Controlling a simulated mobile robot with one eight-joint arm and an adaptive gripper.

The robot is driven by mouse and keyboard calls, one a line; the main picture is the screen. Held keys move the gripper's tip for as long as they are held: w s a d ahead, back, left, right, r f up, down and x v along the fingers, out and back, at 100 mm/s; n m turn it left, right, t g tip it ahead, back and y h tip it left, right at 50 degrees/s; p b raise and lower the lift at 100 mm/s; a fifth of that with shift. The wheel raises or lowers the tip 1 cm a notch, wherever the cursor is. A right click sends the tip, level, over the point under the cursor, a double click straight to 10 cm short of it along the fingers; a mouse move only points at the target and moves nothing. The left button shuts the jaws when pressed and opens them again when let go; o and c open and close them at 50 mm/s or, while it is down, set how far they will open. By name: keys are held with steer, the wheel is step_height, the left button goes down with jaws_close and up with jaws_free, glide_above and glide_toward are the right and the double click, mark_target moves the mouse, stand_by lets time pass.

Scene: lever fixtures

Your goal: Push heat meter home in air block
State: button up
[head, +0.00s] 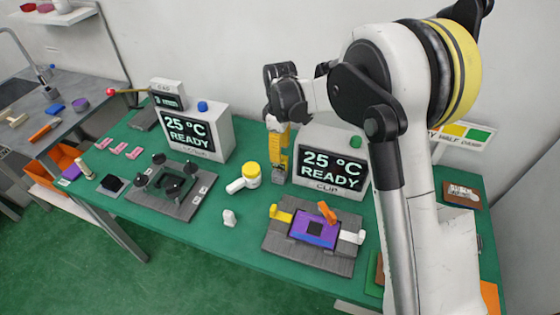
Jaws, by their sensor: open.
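My gripper (280,115) is over the back of the green table, left of the right display, pointing down. Its jaws are open. Directly below it is an upright yellow piece (279,153) with dark marks, its lower end at a small grey block (279,175). These may be the heat meter and the air block; no label on them is readable. I cannot tell whether the jaws touch the yellow piece or how deep it sits. The gripper hides its top.
The right display (333,161), marked CLIP, stands close to my gripper. A left display (187,129) stands farther off. In front are a grey fixture with a purple board (315,230), a dark fixture (172,185) and a yellow-and-white item (247,177). Some green table between them is clear.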

mark_target(281, 166)
steer(key=f+b, duration=0.1)
steer(key=f, duration=0.3)
steer(key=f+b, duration=0.1)
steer(key=f, duration=0.2)
steer(key=shift+w+d+f+b, duration=0.2)
steer(key=shift+f+b, duration=0.2)
jaws_close()
